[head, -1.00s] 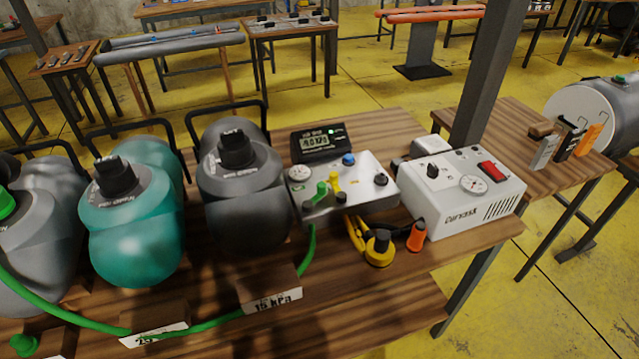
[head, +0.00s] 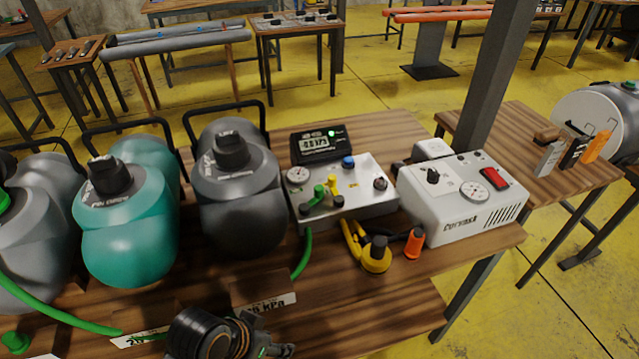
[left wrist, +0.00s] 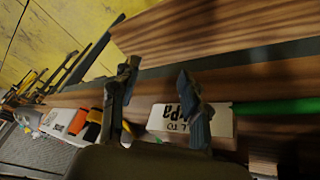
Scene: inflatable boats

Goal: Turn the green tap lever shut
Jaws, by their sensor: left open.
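The green tap lever (head: 319,194) stands on the front left of a light grey manifold box (head: 360,193), beside a yellow lever (head: 332,185). A green hose (head: 303,254) runs down from the box near the green lever. My left gripper (head: 284,349) is at the bottom edge of the head view, well in front of and below the box and apart from the lever. In the left wrist view its two fingers (left wrist: 158,72) are spread, with nothing between them. The green lever cannot be made out in that view. My right gripper is not in view.
A dark grey boat roll (head: 237,195) and a teal one (head: 130,220) stand left of the box. A white pump unit (head: 455,209) is on its right. A yellow hose fitting (head: 375,259) and an orange one (head: 414,243) lie in front. A labelled block (head: 264,303) is near my gripper.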

